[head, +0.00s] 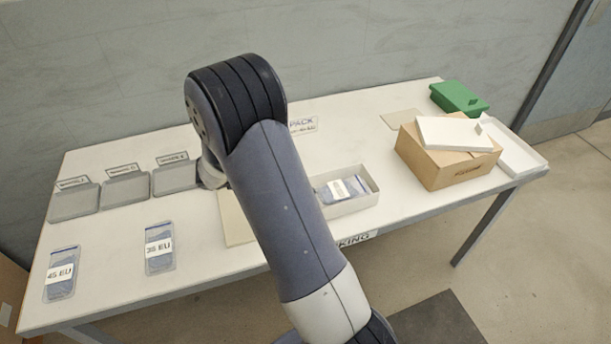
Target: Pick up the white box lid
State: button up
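A white flat piece that looks like a box lid (450,132) lies on top of a brown cardboard box (455,172) at the right of the table. A second white shallow piece (522,160), with raised edges, lies beside the cardboard box near the table's right end. I cannot tell for sure which of the two is the lid. An open white box (362,200) stands at mid-table with a labelled blue packet (338,190) in it. My arm crosses the middle of the view, and my gripper is hidden behind it.
Grey trays (125,190) with signs stand along the back left. Bagged packets marked 45 EU (61,275) and 3? EU (159,248) lie at the front left. A green box (458,97) is at the back right corner. A beige sheet lies partly behind my arm.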

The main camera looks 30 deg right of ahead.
aim_at(435, 132)
jog(key=z, duration=2.05)
